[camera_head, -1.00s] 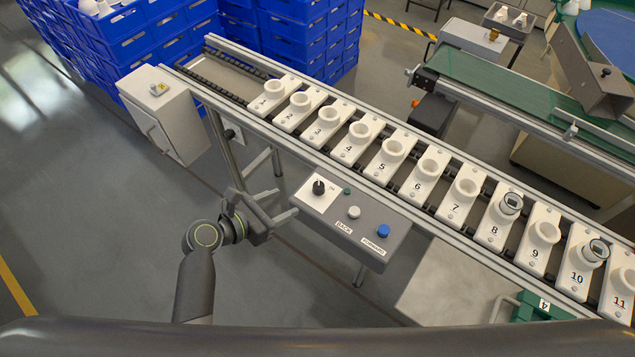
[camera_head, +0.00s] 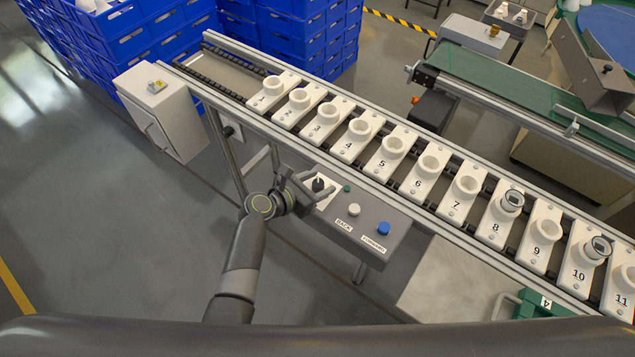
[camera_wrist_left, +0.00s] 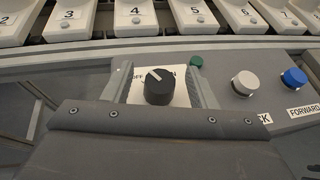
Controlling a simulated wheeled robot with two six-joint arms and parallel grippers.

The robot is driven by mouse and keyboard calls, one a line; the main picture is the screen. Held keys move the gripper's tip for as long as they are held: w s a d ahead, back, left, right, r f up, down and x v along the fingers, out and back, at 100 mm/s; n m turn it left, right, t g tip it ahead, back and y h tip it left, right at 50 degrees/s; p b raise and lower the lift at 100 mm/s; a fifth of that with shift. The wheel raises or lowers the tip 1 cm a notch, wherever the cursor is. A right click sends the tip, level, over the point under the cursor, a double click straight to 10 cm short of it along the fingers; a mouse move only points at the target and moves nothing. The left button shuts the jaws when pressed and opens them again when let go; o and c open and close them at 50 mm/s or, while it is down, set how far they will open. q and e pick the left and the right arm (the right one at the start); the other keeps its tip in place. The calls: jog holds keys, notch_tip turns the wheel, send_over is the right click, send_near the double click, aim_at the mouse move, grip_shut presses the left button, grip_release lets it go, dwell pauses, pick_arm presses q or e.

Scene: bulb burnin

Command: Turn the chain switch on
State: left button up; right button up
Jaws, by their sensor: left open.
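The chain switch is a black rotary knob (camera_wrist_left: 158,86) on a white plate with an OFF label at its left, on the grey control box (camera_head: 372,212). Its pale pointer line tilts up and left, toward OFF. The knob (camera_head: 318,184) also shows in the head view. My left gripper (camera_head: 316,188) is open, with one finger on each side of the knob. In the left wrist view the fingers (camera_wrist_left: 160,84) stand apart from the knob, with a gap on both sides. My right gripper is not in view.
On the box, a green lamp (camera_wrist_left: 196,62), a white BACK button (camera_head: 354,209) and a blue FORWARD button (camera_head: 383,228) lie right of the knob. The conveyor (camera_head: 228,88) with numbered white socket carriers runs behind the box. A grey cabinet (camera_head: 165,120) stands at the left.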

pick_arm(q)
jog(key=c, duration=1)
jog(key=shift+o, duration=0.2)
